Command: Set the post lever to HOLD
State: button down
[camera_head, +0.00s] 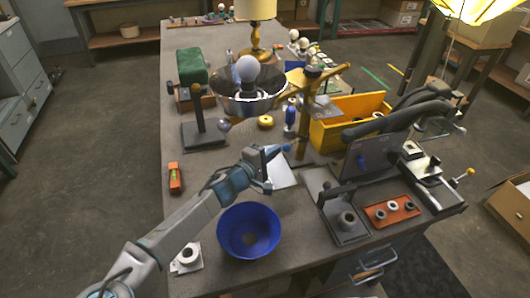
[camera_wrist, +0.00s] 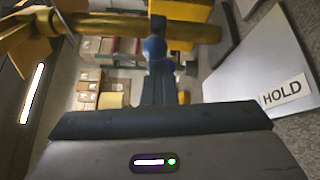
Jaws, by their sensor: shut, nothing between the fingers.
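A brass post (camera_head: 304,130) stands on the bench right of my gripper, with a dark cap and a yellow arm at its top. In the wrist view, the brass post (camera_wrist: 195,30) runs sideways across the top. A blue rounded knob (camera_wrist: 153,48), apparently the lever's end, shows in front of it. My gripper (camera_wrist: 158,72) is shut and empty, its fingertips close to the knob; I cannot tell whether they touch. It also shows in the head view (camera_head: 270,160). A pale plate (camera_wrist: 260,65) bears the HOLD label (camera_wrist: 285,92). Other lever markings are hidden.
A blue bowl (camera_head: 248,231) stands in front of my gripper. A yellow bin (camera_head: 338,135) and a dark panel (camera_head: 372,157) crowd the right. Some bench is clear at the left.

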jog(key=shift+s+d+r, duration=0.15)
jog(key=shift+s+d, duration=0.1)
jog(key=shift+d, duration=0.25)
jog(key=f+b+v, duration=0.1)
jog(key=v, duration=1.3)
jog(key=shift+w+a+r+b, duration=0.3)
jog(key=shift+w+a, duration=0.05)
jog(key=shift+a, duration=0.05)
jog(key=shift+r, duration=0.1)
